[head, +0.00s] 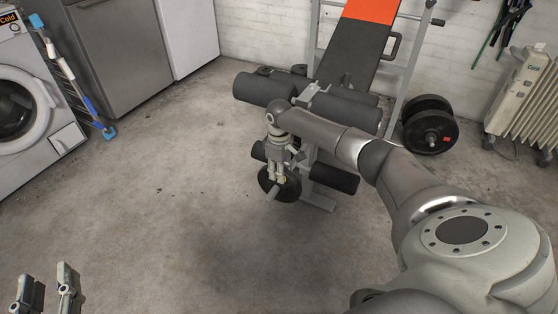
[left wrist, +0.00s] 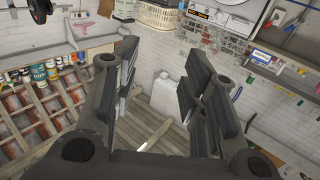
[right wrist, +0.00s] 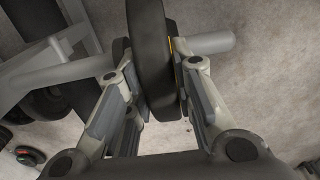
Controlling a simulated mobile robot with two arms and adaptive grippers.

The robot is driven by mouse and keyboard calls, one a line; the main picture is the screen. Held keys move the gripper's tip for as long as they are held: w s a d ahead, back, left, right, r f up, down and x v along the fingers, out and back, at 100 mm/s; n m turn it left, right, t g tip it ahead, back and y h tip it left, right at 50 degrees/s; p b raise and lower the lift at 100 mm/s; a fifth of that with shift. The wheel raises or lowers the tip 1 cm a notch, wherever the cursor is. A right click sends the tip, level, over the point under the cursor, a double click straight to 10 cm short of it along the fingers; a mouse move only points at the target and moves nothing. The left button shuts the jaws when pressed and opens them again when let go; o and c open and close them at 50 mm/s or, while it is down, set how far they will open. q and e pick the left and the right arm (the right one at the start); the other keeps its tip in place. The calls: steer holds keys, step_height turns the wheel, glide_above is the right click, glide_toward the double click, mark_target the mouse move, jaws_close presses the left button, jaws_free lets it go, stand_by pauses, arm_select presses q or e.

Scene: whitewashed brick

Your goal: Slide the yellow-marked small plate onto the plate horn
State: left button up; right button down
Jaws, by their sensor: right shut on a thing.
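The small plate (right wrist: 152,50) is a dark disc seen edge-on in the right wrist view, with a thin yellow mark along its right face. My right gripper (right wrist: 160,75) is shut on it, one finger on each face. In the head view my right gripper (head: 280,179) is at the dark plate (head: 290,189), low at the bench's front. The grey plate horn (right wrist: 212,43) sticks out right of the plate; its tip also shows in front of the plate in the head view (head: 271,195). The plate appears to be around the horn, but its hole is hidden. My left gripper (head: 48,288) is open and empty.
The weight bench (head: 350,55) has black foam rollers (head: 333,178) close to my right gripper. A washing machine (head: 25,110) is at the left. The floor (head: 165,195) between is clear.

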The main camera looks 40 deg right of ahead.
arm_select(q)
steer(key=shift+s+d+r+t+h+b, duration=0.15)
steer(key=shift+r+t+h+b, duration=0.2)
steer(key=shift+r+t, duration=0.75)
arm_select(e)
steer(key=shift+w+d+r, duration=0.15)
steer(key=shift+w+d, duration=0.1)
steer(key=shift+d, duration=0.3)
arm_select(q)
steer(key=shift+r+g, duration=0.25)
steer(key=shift+g, duration=0.05)
arm_select(e)
steer(key=c, duration=1.2)
jaws_free()
steer(key=shift+o, duration=0.2)
steer(key=shift+s+f, duration=0.2)
step_height(320, 180, up, 12)
steer(key=shift+r, duration=0.15)
steer(key=shift+w, duration=0.1)
